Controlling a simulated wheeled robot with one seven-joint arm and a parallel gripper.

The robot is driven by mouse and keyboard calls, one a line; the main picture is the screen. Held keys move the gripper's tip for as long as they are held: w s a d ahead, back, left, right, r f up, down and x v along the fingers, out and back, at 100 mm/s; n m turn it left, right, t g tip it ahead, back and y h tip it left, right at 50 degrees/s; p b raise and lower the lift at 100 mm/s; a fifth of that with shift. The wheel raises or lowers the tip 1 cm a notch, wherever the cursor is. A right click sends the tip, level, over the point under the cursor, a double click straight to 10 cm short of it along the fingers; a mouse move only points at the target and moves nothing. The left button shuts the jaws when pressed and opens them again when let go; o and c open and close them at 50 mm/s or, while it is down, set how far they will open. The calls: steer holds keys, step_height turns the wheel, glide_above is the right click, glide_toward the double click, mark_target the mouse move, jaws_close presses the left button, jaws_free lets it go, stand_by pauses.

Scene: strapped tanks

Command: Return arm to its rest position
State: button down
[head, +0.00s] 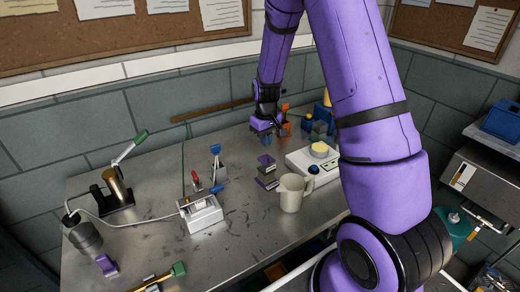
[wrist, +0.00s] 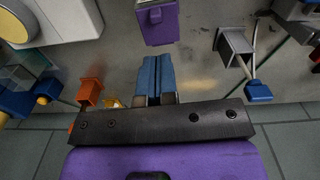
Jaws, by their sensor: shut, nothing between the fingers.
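My purple arm reaches over the metal workbench (head: 150,245) in the head view. My gripper (head: 262,132) hangs above the back of the bench, left of the orange and blue items. In the wrist view my gripper (wrist: 156,75) shows two blue fingers pressed together with nothing between them. A purple block (wrist: 157,24) lies just beyond the fingertips in the wrist view; a gap shows between them. My upper arm hides part of the right side of the bench in the head view.
A white device with a yellow round top (head: 320,150) and a cream jug (head: 291,193) stand near the bench's middle. A white switch box (head: 202,213) with cables and a brass cylinder (head: 117,186) stand left. An orange block (wrist: 90,91) is close to my gripper. Bare bench shows front centre.

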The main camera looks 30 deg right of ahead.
steer(key=shift+r, duration=0.6)
steer(key=s+a+r+t, duration=0.1)
steer(key=s+a+r, duration=0.3)
steer(key=r, duration=0.6)
steer(key=s+a+r+t, duration=0.15)
steer(key=s+r, duration=0.35)
steer(key=r, duration=0.5)
steer(key=s+a+r+t, duration=0.1)
steer(key=s+r, duration=0.2)
steer(key=s, duration=0.4)
steer(key=s+a+r, duration=0.2)
steer(key=s+r, duration=0.1)
steer(key=s, duration=0.3)
steer(key=s+a+r+m+t, duration=0.1)
steer(key=s+r, duration=0.2)
steer(key=s, duration=0.4)
steer(key=shift+s+a+r+t, duration=0.25)
steer(key=shift+s+a+t, duration=0.1)
